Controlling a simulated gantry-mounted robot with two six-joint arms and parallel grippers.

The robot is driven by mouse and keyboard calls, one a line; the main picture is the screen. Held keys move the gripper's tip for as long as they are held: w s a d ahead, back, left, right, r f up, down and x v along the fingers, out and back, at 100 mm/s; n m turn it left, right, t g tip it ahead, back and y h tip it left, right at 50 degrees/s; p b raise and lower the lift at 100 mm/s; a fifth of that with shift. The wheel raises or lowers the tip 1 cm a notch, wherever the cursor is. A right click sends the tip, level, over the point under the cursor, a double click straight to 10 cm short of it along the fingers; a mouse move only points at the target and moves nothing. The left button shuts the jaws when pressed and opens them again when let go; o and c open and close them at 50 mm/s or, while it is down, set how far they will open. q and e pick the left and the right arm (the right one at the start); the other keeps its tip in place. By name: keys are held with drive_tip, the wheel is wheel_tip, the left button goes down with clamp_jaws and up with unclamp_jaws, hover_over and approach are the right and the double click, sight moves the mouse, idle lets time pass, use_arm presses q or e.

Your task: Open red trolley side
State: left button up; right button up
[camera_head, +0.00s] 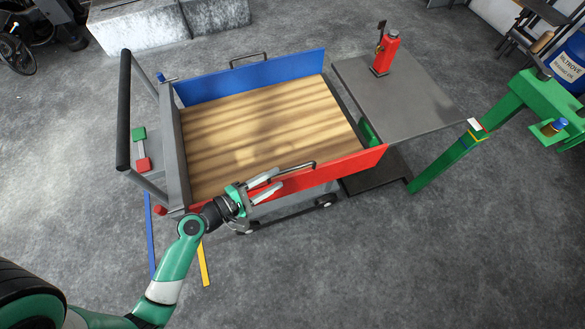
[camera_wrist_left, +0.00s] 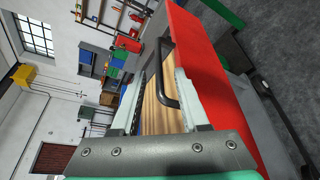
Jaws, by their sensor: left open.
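The trolley has a wooden deck (camera_head: 265,130) and a red side (camera_head: 340,168) along its near edge, standing upright. A dark bar handle (camera_head: 302,166) sits at the top of the red side. My left gripper (camera_head: 272,184) is open near the left end of this handle. In the left wrist view the handle (camera_wrist_left: 164,98) shows between the two open fingers (camera_wrist_left: 160,85), not clamped. The red side (camera_wrist_left: 208,75) fills the right of that view. Whether a finger touches the handle I cannot tell. My right gripper is in neither view.
The blue side (camera_head: 250,77) stands upright at the back of the trolley. A black push bar (camera_head: 124,110) rises at its left end. The near floor is mostly clear.

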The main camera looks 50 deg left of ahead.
sight(289, 171)
use_arm(q)
drive_tip(key=b+x, duration=0.1)
drive_tip(key=x, duration=0.6)
drive_tip(key=shift+w, duration=0.15)
clamp_jaws()
idle(1.1)
